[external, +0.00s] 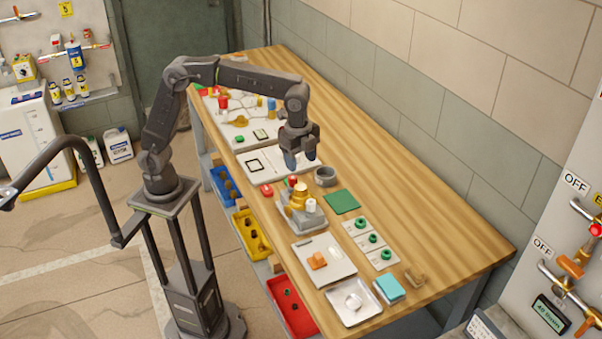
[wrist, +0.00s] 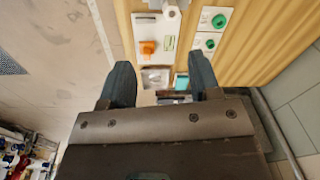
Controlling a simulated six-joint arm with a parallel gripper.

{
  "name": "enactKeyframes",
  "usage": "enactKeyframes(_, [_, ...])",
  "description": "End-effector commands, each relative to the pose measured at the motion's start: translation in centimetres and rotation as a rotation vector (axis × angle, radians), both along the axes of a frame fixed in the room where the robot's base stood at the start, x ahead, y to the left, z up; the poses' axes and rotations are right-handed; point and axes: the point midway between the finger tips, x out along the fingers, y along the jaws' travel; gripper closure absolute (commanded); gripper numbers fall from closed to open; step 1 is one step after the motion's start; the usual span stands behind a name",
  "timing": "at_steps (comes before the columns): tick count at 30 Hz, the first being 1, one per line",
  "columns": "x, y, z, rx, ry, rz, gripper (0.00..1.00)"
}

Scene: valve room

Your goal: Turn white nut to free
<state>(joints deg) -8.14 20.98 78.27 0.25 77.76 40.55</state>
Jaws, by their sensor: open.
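A grey valve block (external: 297,218) with a brass body (external: 300,194) stands on the wooden bench. A small white cylindrical part (external: 311,205), which looks like the white nut, sits on its right front side. In the wrist view a white part (wrist: 170,11) shows at the top edge, partly cut off. My gripper (external: 300,158) is open and empty above the bench, behind and higher than the valve block. Its two blue-grey fingers are apart in the wrist view (wrist: 162,75), touching nothing. I cannot read any "free" mark.
A red knob (external: 292,181) tops the block. A grey ring (external: 325,176) and green mat (external: 342,203) lie to its right. The bench's right side is clear.

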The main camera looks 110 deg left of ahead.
Motion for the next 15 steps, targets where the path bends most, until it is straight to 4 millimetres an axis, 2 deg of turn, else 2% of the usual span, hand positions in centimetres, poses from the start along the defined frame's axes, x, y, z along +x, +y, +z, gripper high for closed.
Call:
enactKeyframes(1, [1.0, 0.4, -0.8, -0.002, 0.018, -0.019, 0.43])
enactKeyframes(5, [2.3, 1.0, -1.7, -0.004, 0.044, -0.054, 0.43])
enactKeyframes(11, [2.6, 1.2, -3.1, -0.005, 0.051, -0.066, 0.43])
enactKeyframes(15, [2.5, 1.2, -5.4, -0.005, 0.053, -0.064, 0.43])
